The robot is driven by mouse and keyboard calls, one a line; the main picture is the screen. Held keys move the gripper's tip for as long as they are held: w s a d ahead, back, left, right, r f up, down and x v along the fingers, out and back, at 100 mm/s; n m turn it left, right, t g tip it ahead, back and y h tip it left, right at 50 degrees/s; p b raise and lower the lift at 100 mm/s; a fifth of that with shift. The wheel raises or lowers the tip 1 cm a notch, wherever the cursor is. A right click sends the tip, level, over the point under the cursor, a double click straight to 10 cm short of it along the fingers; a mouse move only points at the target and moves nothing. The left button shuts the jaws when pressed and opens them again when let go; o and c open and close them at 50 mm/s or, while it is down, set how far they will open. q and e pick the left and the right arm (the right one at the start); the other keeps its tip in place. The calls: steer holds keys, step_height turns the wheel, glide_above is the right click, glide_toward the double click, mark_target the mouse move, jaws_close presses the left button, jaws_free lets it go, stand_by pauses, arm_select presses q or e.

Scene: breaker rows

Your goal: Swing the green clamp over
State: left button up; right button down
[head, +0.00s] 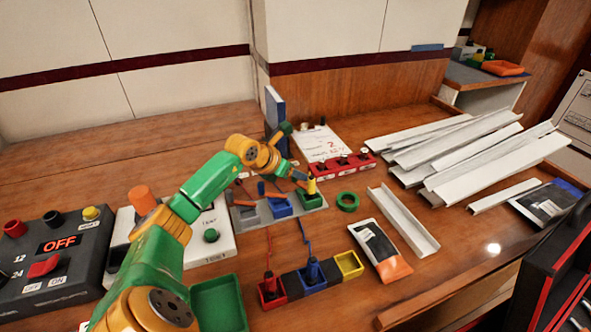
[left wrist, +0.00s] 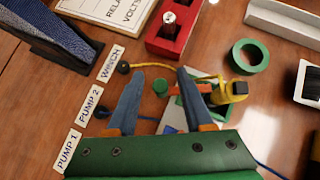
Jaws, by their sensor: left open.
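The green clamp (head: 309,200) is the rightmost block on a grey base (head: 247,219), beside a blue one, with a yellow plug in it. In the left wrist view, the clamp (left wrist: 205,88) has an orange lever (left wrist: 185,89) ending in a green knob (left wrist: 160,87). The yellow plug (left wrist: 234,90) with its yellow cable is right of the lever. My left gripper (head: 298,177) is over the base. In the wrist view its two blue-grey fingers (left wrist: 161,74) are open, with the knob showing between them. Whether they touch it cannot be told. My right gripper is out of view.
A red terminal block (head: 343,164) and a green tape ring (head: 348,201) are close by. Red, blue and yellow holders (head: 348,264) stand in front. A control box (head: 50,262) reads OFF at left. White channels (head: 470,150) lie to the right.

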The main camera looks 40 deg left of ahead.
arm_select(q)
steer(key=shift+s+r, duration=0.1)
jaws_close()
steer(key=shift+w+f+m+h+b, duration=0.2)
steer(key=shift+w+m+h+b, duration=0.1)
steer(key=shift+m+h+b, duration=0.25)
steer(key=shift+w+d+r+m+h+b, duration=0.1)
steer(key=shift+w+m+h+b, duration=0.15)
steer(key=shift+m+h, duration=0.25)
steer(key=shift+w+r+m+h+b, duration=0.15)
steer(key=shift+m+h+b, duration=0.1)
steer(key=shift+m, duration=0.4)
steer(key=shift+w+d+m+g+h+b, duration=0.15)
steer(key=shift+m+g+h+b, duration=0.2)
steer(key=shift+m, duration=0.2)
steer(key=shift+w+d+m+g+h+b, duration=0.1)
steer(key=shift+m+g+h+b, duration=0.1)
steer(key=shift+m+h, duration=0.3)
steer(key=shift+a, duration=0.1)
jaws_free()
steer(key=shift+f, duration=0.1)
